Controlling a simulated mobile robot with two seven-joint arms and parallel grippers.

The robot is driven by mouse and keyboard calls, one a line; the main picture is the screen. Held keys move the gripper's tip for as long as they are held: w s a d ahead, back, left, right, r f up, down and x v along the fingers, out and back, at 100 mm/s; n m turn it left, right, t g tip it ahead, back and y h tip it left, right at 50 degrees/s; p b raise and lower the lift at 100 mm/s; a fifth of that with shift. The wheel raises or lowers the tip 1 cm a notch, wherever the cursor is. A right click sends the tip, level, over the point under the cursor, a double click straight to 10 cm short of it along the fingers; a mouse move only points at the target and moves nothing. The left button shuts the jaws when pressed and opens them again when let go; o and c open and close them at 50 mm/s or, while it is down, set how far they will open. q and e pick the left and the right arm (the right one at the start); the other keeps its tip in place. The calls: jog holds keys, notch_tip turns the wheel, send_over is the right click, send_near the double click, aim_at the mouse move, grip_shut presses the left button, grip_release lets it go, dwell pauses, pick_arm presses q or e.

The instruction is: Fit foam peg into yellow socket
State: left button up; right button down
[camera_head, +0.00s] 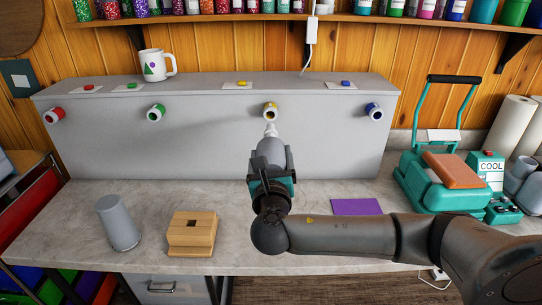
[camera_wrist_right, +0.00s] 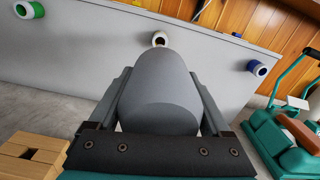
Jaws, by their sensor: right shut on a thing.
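My right gripper (camera_head: 271,160) is shut on a grey, rounded peg, which I take to be the foam peg (camera_wrist_right: 160,90). It points away from me toward the grey panel. A pale narrow tip (camera_head: 270,130) shows at its far end in the head view. The yellow socket (camera_head: 270,112) is a short white tube with a yellow ring on the panel, just beyond that tip. In the wrist view the socket (camera_wrist_right: 160,38) is partly hidden behind the peg's end. I cannot tell whether they touch. My left gripper is not in view.
Red (camera_head: 54,115), green (camera_head: 156,112) and blue (camera_head: 374,111) sockets line the same panel. A grey cylinder (camera_head: 118,222) and a wooden block (camera_head: 192,234) stand on the bench at left. A purple sheet (camera_head: 356,207) and a teal heat press (camera_head: 440,180) are at right.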

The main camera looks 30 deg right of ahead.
aim_at(271, 132)
jog(key=shift+r+p, duration=0.1)
jog(key=shift+p, duration=0.3)
jog(key=shift+x, duration=3)
jog(key=shift+w+p, duration=0.1)
jog(key=shift+p, duration=0.5)
jog(key=shift+x, duration=2.4)
dwell(0.8)
jog(key=shift+w+d, duration=0.1)
jog(key=shift+w, duration=0.1)
dwell(0.6)
